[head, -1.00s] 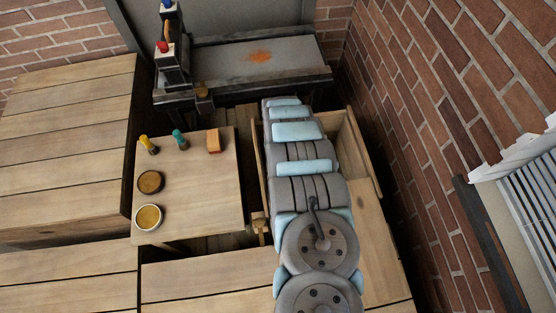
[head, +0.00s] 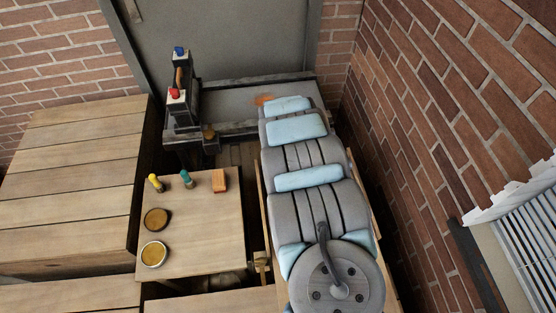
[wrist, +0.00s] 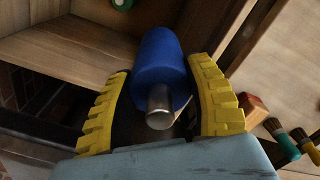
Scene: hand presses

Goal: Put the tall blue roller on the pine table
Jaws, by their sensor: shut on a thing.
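In the wrist view, the blue roller (wrist: 162,65) lies between the two yellow fingers of my gripper (wrist: 165,90). The gripper is shut on it, and its metal shaft end (wrist: 159,108) points toward the camera. In the head view, my own arm hides both gripper and roller. A small light-wood table, which looks like the pine table (head: 205,235), stands left of my arm. It holds an orange block (head: 219,181), a teal-topped tool (head: 187,179), a yellow-topped tool (head: 155,183) and two round tins (head: 154,254) (head: 157,219).
A dark press (head: 182,100) with red and blue knobs stands on a grey bench (head: 235,100) at the back. A larger plank table (head: 75,165) is at the left. A brick wall (head: 440,120) is close on the right. The small table's right half is mostly bare.

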